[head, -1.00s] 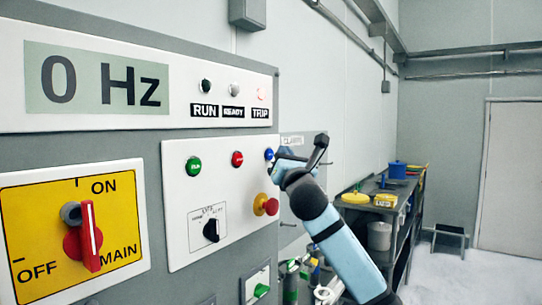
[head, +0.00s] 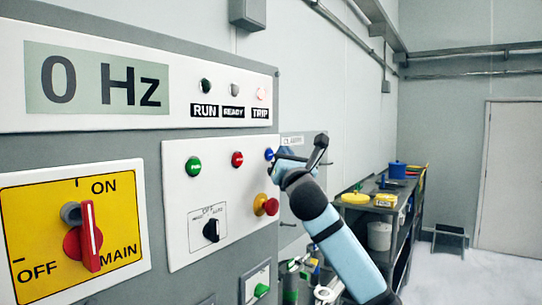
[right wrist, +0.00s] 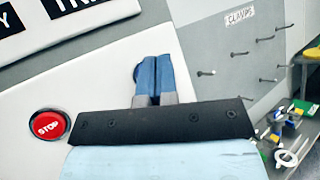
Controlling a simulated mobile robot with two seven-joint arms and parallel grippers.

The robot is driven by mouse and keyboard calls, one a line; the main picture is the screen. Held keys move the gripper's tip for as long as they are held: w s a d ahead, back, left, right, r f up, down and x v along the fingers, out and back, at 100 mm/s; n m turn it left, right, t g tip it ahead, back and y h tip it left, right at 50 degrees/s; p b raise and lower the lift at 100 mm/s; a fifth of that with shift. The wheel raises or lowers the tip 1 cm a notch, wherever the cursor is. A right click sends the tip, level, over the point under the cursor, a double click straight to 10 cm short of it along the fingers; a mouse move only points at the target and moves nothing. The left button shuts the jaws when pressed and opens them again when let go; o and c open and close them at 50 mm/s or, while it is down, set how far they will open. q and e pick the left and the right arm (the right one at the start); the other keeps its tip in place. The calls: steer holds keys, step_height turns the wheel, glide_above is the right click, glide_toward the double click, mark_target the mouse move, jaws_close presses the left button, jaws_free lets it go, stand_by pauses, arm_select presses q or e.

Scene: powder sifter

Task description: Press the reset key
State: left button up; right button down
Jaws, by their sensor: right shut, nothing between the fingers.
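The blue button (head: 269,154), whose label I cannot read, is at the top right of the white control panel, right of the red button (head: 237,159). My right gripper (head: 278,160) is at that blue button, its fingers pointing at the panel. In the right wrist view its blue fingers (right wrist: 153,75) are shut together and empty. A sliver of the blue button (right wrist: 136,73) shows at their left edge; the rest is hidden behind them. I cannot tell whether the fingers touch it or whether it is pushed in. My left gripper is not in view.
The red-and-yellow mushroom knob (head: 265,205) sits just below the gripper. A green button (head: 193,166) and a black selector (head: 211,230) are farther left. The display (head: 98,81) reads 0 Hz, and the TRIP lamp (head: 261,94) looks pale pink. A cluttered bench (head: 385,207) stands behind right.

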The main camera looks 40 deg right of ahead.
steer(key=shift+w, duration=0.1)
steer(key=shift+w+a+p, duration=0.1)
steer(key=shift+w+p, duration=0.2)
steer(key=shift+w+a, duration=0.1)
steer(key=shift+w, duration=0.3)
stand_by(0.6)
stand_by(0.4)
steer(key=shift+s, duration=0.15)
steer(key=shift+s+d+p, duration=0.2)
steer(key=shift+s+p, duration=0.15)
steer(key=shift+s, duration=0.3)
